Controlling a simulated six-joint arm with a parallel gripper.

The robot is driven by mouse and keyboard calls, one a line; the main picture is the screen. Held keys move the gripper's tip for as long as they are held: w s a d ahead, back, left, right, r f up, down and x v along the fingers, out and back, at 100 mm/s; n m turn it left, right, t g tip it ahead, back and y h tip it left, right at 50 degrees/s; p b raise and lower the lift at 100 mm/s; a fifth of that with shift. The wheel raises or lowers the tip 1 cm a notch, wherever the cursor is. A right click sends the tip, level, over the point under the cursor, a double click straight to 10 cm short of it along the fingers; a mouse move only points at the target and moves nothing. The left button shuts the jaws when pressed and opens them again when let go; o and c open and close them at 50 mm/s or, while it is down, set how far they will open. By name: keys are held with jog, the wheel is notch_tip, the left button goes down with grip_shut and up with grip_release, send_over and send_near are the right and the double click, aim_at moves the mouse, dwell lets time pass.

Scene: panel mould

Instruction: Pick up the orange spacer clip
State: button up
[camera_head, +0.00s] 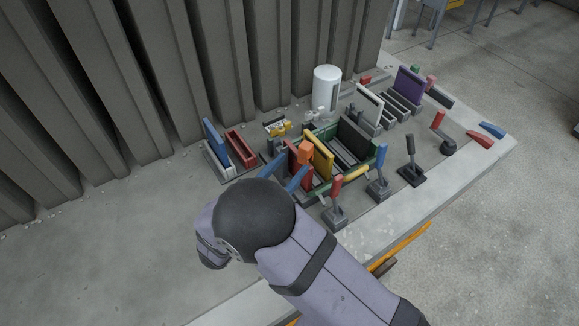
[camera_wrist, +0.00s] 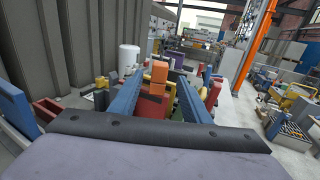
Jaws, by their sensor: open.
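The orange spacer clip (camera_head: 305,151) is a small block-like piece. It stands up at the near left end of the green-framed tray (camera_head: 318,132), beside a red panel and a yellow panel. In the wrist view the orange clip (camera_wrist: 159,74) shows between my two blue fingers, above a red piece. My gripper (camera_head: 292,164) is open, with its fingertips close to the clip. I see a gap on each side of the clip in the wrist view and cannot tell whether either finger touches it. The clip's lower part is hidden.
A blue panel (camera_head: 215,143) and a red tray (camera_head: 241,148) stand to the left. A white cylinder (camera_head: 326,88) stands behind. Upright levers, including a red-handled one (camera_head: 336,188), line the near right side. The slab's left part is clear.

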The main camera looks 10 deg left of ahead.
aim_at(306, 145)
jog(key=shift+o, duration=0.5)
